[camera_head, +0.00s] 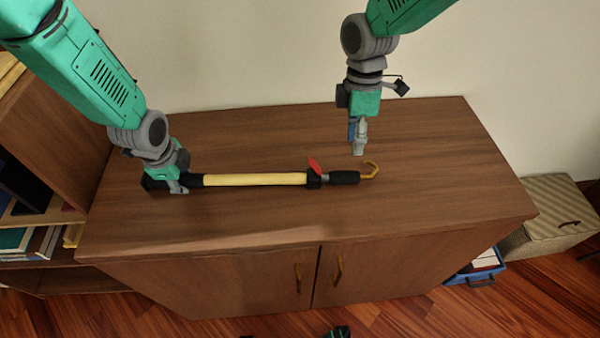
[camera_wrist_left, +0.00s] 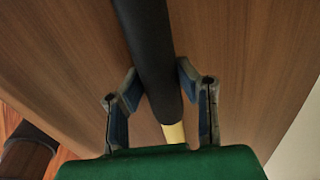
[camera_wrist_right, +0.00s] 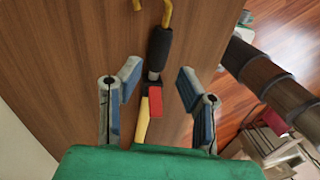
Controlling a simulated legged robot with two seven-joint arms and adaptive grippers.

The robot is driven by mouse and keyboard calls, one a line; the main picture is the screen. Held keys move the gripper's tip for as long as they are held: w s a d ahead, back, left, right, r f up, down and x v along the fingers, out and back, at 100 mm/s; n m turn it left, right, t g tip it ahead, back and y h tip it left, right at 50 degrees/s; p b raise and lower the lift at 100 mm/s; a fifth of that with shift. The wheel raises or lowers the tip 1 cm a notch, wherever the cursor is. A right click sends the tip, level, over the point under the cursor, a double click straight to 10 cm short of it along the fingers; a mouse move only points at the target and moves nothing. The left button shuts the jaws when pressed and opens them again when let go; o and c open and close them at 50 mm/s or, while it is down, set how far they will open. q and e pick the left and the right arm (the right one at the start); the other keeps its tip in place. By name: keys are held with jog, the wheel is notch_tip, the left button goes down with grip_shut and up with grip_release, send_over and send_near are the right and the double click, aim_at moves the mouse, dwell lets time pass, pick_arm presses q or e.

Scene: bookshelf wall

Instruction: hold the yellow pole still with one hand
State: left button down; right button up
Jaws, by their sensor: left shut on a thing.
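The yellow pole (camera_head: 255,180) lies flat across the top of the wooden cabinet. It has a black grip at its left end, a black collar with a red lever (camera_head: 314,164), a black sleeve and a yellow hook (camera_head: 370,170) at its right end. My left gripper (camera_head: 178,188) is shut on the black grip, which passes between its fingers in the left wrist view (camera_wrist_left: 157,80). My right gripper (camera_head: 358,150) is above the cabinet, behind the hook end, apart from the pole. In the right wrist view its fingers (camera_wrist_right: 155,88) are spread and empty, with the red lever below them.
The cabinet top (camera_head: 420,140) is clear apart from the pole. A pale wall stands behind it. A shelf with books (camera_head: 35,243) is at the left. A woven box (camera_head: 550,215) and a blue bin (camera_head: 478,272) stand on the floor at the right.

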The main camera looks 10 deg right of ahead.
aim_at(350, 172)
jog(key=f, duration=0.3)
jog(key=s+f, duration=0.1)
jog(key=f, duration=0.2)
jog(key=s+f, duration=0.1)
jog(key=f, duration=0.2)
jog(key=shift+a+f, duration=0.1)
jog(key=shift+f, duration=0.25)
grip_shut()
